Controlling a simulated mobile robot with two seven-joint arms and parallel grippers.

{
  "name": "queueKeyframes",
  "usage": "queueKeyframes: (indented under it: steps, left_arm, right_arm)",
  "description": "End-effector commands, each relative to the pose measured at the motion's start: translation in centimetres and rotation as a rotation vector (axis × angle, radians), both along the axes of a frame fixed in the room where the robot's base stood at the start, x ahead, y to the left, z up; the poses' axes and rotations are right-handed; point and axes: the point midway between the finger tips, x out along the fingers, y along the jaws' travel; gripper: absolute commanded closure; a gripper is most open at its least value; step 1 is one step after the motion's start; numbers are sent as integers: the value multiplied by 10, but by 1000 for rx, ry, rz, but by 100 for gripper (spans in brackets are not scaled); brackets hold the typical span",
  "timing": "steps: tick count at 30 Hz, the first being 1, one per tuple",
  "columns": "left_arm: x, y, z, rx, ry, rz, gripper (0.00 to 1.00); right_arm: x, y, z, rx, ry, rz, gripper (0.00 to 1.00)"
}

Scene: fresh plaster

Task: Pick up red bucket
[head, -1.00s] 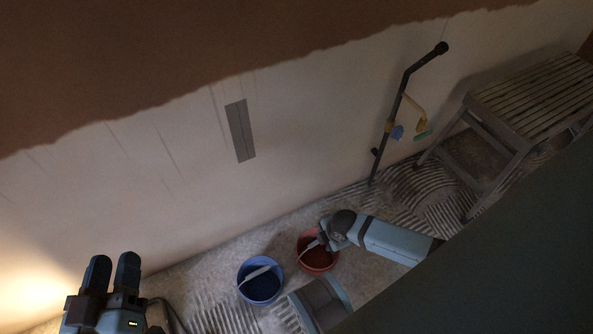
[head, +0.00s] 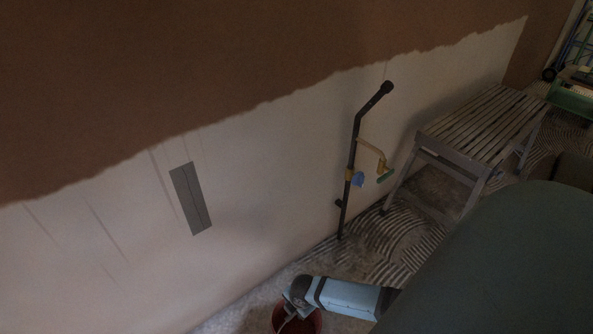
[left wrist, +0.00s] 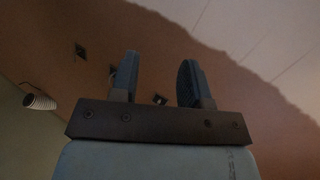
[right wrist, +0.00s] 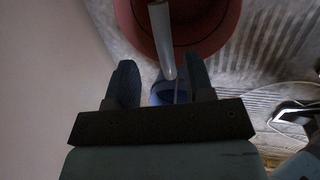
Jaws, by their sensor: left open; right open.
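The red bucket (head: 312,324) is at the bottom edge of the head view, partly cut off and partly covered by my right arm. In the right wrist view the red bucket (right wrist: 212,28) fills the top, with its pale handle grip (right wrist: 162,38) reaching down toward the gap between my fingertips. My right gripper (right wrist: 159,72) is open at the bucket; I cannot tell whether the grip is between the fingers. My left gripper (left wrist: 158,68) is open and empty, with a brown and pale surface behind it; it is outside the head view.
A blue bucket (right wrist: 166,91) shows beyond my right fingers. A dark pole (head: 349,170) leans against the half-plastered wall (head: 270,190). A slatted wooden bench (head: 480,125) stands to its right. A cable (right wrist: 275,118) lies on the ridged floor.

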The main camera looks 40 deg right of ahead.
Motion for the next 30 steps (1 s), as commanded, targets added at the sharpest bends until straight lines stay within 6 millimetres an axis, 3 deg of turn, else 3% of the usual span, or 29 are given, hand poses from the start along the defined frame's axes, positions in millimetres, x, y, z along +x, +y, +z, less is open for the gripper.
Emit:
queueKeyframes:
  steps: [1, 6, 17, 23, 30]
  left_arm:
    - [3, 2, -8, 18, -28, -1, 57]
    - [13, 8, -4, 83, -143, 4, 57]
    - [16, 10, 2, 107, -186, 7, 57]
    - [16, 10, 2, 106, -186, 6, 57]
    - [16, 10, 2, 106, -186, 6, 57]
  right_arm:
    - [-2, -2, -16, 1, 3, -2, 52]
    - [1, -5, -38, 1, 1, -2, 52]
    - [2, -5, -43, 0, 1, -1, 52]
    - [2, -5, -42, 0, 1, -1, 98]
    - [2, -5, -42, 0, 0, -1, 100]
